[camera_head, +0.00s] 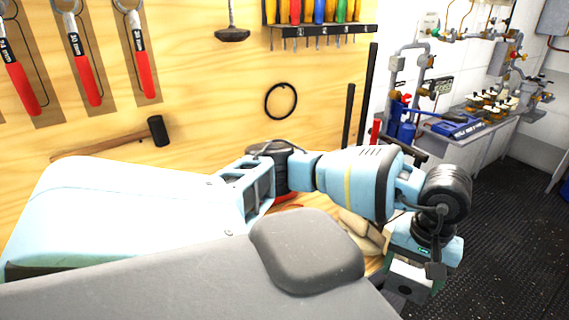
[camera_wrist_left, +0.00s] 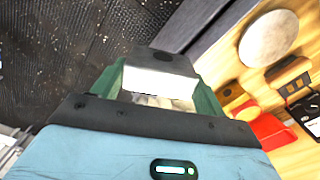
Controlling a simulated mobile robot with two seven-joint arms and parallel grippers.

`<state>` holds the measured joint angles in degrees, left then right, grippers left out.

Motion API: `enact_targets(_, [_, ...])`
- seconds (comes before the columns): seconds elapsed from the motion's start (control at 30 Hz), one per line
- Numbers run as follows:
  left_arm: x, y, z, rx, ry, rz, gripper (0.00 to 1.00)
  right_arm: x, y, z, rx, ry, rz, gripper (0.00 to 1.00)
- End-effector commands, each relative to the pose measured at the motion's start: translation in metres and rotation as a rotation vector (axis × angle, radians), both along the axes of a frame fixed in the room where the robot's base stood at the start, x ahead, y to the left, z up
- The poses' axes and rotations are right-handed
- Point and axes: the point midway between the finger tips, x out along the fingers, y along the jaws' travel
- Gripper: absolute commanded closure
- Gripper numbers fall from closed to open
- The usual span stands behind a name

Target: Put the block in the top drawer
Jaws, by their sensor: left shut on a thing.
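My left gripper (camera_head: 410,284) hangs at the lower right of the head view, at the end of my blue arm. It also shows in the left wrist view (camera_wrist_left: 160,88), where its green fingers are shut on a block (camera_wrist_left: 158,82) with a bright white face and a grey side. The block is held over the dark floor, beside the edge of a wooden worktop. Much of the block is hidden by the gripper body. I cannot make out the top drawer in either view. My right gripper is not in view.
In the left wrist view, the wooden worktop (camera_wrist_left: 228,92) carries a pale round thing (camera_wrist_left: 268,38), a red thing (camera_wrist_left: 268,124) and a black device. The dark deck floor (camera_head: 505,215) is open at right.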

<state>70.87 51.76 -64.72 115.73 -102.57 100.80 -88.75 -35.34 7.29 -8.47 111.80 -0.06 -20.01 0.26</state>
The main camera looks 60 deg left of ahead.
Motion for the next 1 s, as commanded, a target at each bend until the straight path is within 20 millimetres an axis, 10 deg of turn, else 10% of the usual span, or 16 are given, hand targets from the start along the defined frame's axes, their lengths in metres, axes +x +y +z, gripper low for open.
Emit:
enact_targets(0.4, [-0.011,-0.035,-0.016,-0.004,-0.004,-0.515,0.64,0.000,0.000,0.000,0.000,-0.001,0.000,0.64])
enact_targets(1.0, [-0.012,-0.038,-0.018,-0.005,-0.004,-0.559,0.64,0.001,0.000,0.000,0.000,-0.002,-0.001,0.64])
